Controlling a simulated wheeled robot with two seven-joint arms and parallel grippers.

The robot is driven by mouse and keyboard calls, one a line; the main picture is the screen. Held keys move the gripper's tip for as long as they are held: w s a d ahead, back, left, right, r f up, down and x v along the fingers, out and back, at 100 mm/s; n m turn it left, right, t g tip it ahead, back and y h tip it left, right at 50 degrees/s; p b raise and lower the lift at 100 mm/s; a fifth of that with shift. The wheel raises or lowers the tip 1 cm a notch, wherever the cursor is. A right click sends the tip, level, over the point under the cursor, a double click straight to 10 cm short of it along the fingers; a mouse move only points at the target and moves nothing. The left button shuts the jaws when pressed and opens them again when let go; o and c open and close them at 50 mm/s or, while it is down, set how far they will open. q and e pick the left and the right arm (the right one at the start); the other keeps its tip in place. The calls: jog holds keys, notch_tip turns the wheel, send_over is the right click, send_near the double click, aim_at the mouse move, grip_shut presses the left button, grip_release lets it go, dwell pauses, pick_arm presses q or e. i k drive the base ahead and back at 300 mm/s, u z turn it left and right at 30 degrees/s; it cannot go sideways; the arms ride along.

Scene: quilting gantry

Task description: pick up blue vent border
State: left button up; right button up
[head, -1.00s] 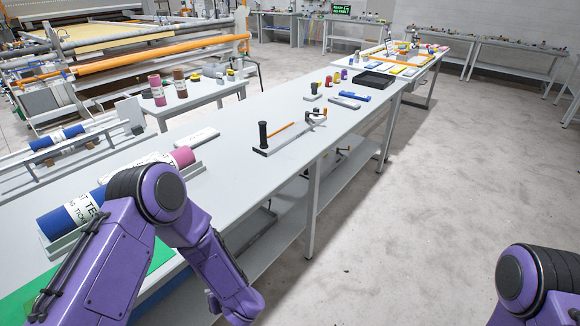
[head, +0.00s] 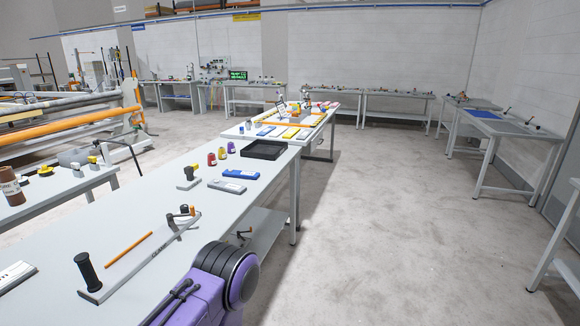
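A flat blue piece (head: 240,174), which may be the blue vent border, lies on the long grey table (head: 130,215) near its right edge. A grey and white piece with a blue edge (head: 227,186) lies just in front of it. No label can be read on either one, so I cannot tell for sure which is the vent border. A purple link of my arm shows at the bottom centre. Neither of my grippers is in view.
A black tray (head: 264,150) lies beyond the blue piece, with several small spools to its left. A clamp bar with a black handle (head: 88,270) lies nearer. A second table (head: 320,125) with coloured strips stands beyond. The floor (head: 390,230) to the right is open.

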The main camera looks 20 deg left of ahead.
aim_at(236, 174)
jog(key=u, duration=0.15)
jog(key=i, duration=1.5)
jog(key=u, duration=0.6)
